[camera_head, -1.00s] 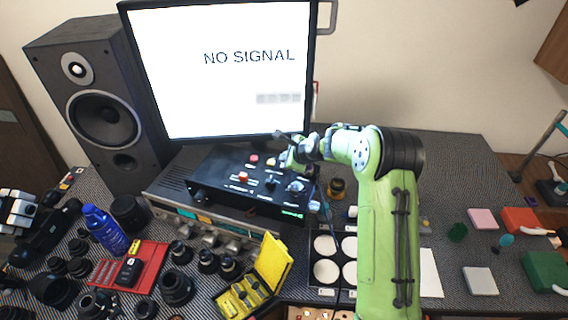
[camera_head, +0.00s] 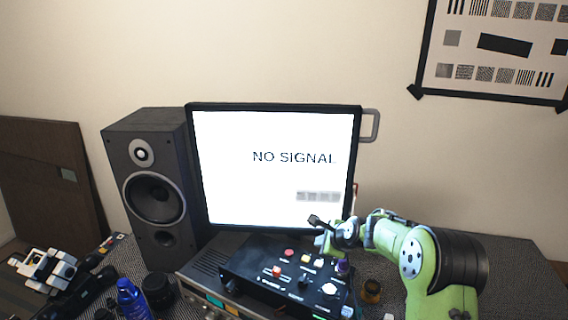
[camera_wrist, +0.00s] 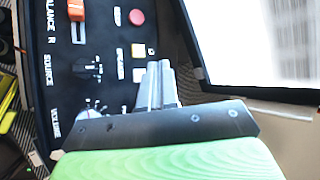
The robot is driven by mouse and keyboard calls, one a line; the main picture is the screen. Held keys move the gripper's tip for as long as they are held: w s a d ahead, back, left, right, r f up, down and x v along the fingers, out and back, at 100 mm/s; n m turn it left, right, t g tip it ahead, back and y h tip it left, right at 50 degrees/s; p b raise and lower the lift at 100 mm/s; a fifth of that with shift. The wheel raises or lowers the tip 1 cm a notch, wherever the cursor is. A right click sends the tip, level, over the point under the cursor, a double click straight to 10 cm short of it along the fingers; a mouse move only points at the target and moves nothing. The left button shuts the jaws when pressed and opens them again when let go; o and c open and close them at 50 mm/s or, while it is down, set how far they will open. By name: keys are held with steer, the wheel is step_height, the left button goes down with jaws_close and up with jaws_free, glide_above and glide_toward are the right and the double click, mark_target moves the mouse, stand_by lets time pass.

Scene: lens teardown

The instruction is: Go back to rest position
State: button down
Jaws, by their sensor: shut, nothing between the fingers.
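My gripper (camera_head: 321,224) is at the end of my green arm, in front of the lower right part of the monitor and above the black control box (camera_head: 262,285). In the wrist view my gripper's fingers (camera_wrist: 158,82) are together with nothing between them. They point over the box's panel, which shows knobs, a red button and an orange slider (camera_wrist: 77,10). I cannot tell the exact gap between the fingertips and the panel.
The monitor (camera_head: 275,140) reads "NO SIGNAL". A large speaker (camera_head: 152,190) stands to its left. A blue bottle (camera_head: 131,300) and dark lens parts are at the lower left. A test chart (camera_head: 500,50) hangs on the wall.

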steer(key=s+a+r+n+g+h, duration=0.1)
steer(key=s+r+n, duration=0.4)
steer(key=s+r, duration=0.3)
steer(key=s+a+r+n+h, duration=0.1)
steer(key=s+r+n, duration=0.5)
steer(key=s, duration=0.5)
steer(key=s+d+n+g+h, duration=0.1)
steer(key=s+n, duration=0.8)
steer(key=s, duration=1.4)
steer(key=shift+s+d+r+n+g, duration=0.2)
steer(key=shift+d+n+g, duration=0.15)
steer(key=shift+d, duration=0.2)
steer(key=c, duration=1.8)
jaws_free()
